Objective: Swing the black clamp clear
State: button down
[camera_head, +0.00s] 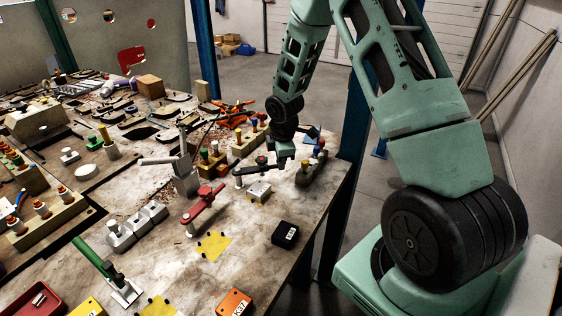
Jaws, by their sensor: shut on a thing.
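The black clamp (254,169) is a dark flat bar with a red-topped knob near its middle, on the worktable's right part. It lies roughly level, close above a small pale block (258,191) on a yellow patch; whether it touches the block I cannot tell. My gripper (285,160) comes down from above at the bar's right end and is shut on the black clamp. The fingertips are small here and the exact grip is partly hidden by the gripper.
A red clamp (204,205) stands to the left and front. A black labelled box (285,235) and an orange box (236,303) sit nearer the front. A dark base with coloured knobs (312,168) stands close right of my gripper. A yellow patch (213,246) is bare.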

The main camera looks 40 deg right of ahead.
jog(key=w+n+p, duration=0.2)
jog(key=w+d+n+p, duration=0.1)
jog(key=w+n+p, duration=0.1)
jog(key=w+n+y+p, duration=0.1)
jog(key=w+n+p, duration=0.1)
jog(key=w, duration=0.1)
jog(key=shift+d+r, duration=0.2)
jog(key=shift+d, duration=0.15)
jog(key=shift+w+a+f+n+y+p, duration=0.1)
jog(key=shift+w+n+y+p, duration=0.1)
jog(key=shift+w+n, duration=0.4)
jog(key=shift+w+a+n+y+p, duration=0.1)
jog(key=shift+w+a+n+p, duration=0.05)
jog(key=shift+w+n, duration=0.35)
jog(key=shift+w+a+f+n+y+p, duration=0.1)
jog(key=shift+w+n+p, duration=0.1)
jog(key=shift+w+n, duration=0.4)
jog(key=c, duration=1.5)
grip_release()
jog(key=shift+o, duration=0.2)
jog(key=s+d+r+b, duration=0.1)
jog(key=s+r+b, duration=0.2)
jog(key=r, duration=1.4)
jog(key=shift+b, duration=0.4)
jog(key=shift+s, duration=0.1)
